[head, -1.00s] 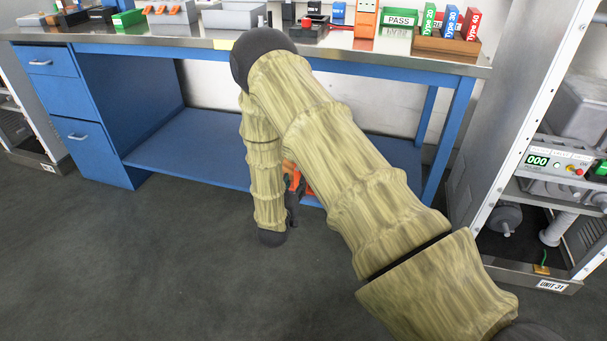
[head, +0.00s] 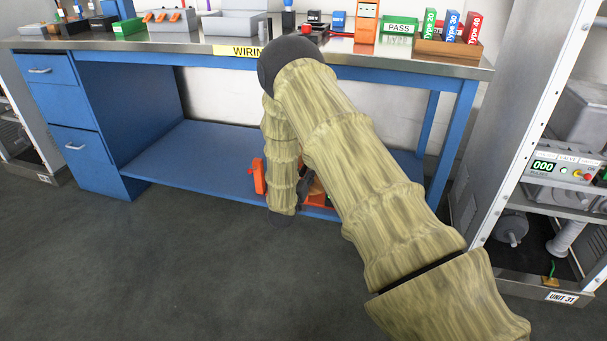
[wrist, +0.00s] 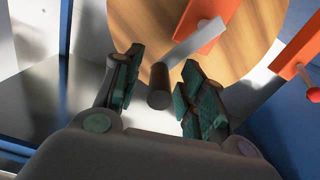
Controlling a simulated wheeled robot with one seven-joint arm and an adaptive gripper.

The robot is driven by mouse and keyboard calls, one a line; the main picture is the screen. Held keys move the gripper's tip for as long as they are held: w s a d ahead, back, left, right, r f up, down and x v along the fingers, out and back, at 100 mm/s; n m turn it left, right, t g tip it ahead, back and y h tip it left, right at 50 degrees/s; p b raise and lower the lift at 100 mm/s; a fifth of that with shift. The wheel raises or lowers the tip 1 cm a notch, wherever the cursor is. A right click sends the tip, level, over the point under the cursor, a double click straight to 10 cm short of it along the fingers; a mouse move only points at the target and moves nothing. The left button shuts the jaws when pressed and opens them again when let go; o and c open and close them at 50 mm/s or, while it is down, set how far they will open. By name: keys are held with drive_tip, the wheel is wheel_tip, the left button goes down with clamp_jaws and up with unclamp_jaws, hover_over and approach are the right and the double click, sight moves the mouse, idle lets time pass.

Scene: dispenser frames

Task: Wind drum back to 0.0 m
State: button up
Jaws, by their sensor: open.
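The drum shows in the wrist view as a round wooden disc (wrist: 258,48) with an orange bracket (wrist: 207,22) across its face. A grey crank arm (wrist: 192,44) ends in a dark cylindrical knob (wrist: 159,88). My gripper (wrist: 160,70) is open, with one green-padded finger on each side of the knob. I cannot tell whether either finger touches it. In the head view my arm hides most of the drum; a bit of wood (head: 316,187) and an orange part (head: 258,176) show beside my forearm, at the blue lower shelf. No length reading of the drum is visible.
A second orange plate (wrist: 300,48) with a red ball-ended lever (wrist: 312,95) stands right of the drum. The blue workbench (head: 190,160) spans above and behind. A metal rack (head: 500,150) with a display reading 000 (head: 543,167) stands at right. The grey floor in front is clear.

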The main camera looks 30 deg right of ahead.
drive_tip(key=shift+w+d, duration=0.3)
clamp_jaws()
